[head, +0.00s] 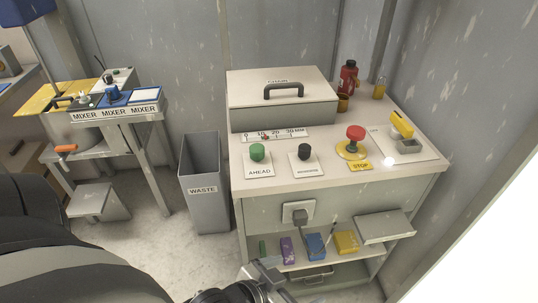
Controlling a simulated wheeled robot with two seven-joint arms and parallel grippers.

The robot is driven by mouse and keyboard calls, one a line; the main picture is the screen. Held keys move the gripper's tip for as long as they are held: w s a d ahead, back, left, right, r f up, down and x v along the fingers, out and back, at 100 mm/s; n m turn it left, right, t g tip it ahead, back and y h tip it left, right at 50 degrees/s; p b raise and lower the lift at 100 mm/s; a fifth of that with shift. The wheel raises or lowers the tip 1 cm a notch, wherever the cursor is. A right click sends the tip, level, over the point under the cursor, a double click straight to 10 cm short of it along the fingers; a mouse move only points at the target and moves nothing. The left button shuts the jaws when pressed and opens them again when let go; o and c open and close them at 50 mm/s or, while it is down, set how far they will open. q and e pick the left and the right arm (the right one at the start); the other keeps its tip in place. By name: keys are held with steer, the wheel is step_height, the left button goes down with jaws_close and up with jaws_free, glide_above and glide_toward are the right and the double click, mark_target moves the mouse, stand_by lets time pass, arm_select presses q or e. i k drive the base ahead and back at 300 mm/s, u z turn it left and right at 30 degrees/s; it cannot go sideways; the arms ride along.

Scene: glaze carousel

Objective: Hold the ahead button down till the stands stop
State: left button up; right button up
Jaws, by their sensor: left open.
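The green ahead button (258,152) stands on its white plate, labelled AHEAD, at the front left of the cabinet top (330,180). Nothing touches it. My left gripper (268,270) is at the bottom edge, open, in front of the cabinet and lower in the picture than the button, well apart from it. It is partly cut off by the frame. My right gripper is out of view. No stands can be made out in this view.
A black button (305,152) sits right of the green one, then a red stop button (356,133) and a yellow-handled switch (402,124). A lidded box (282,105) stands behind. A waste bin (203,180) and mixer table (115,110) are left.

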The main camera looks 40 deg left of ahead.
mark_target(257, 150)
steer(key=u, duration=2.6)
steer(key=i, duration=0.45)
steer(key=z, duration=2.75)
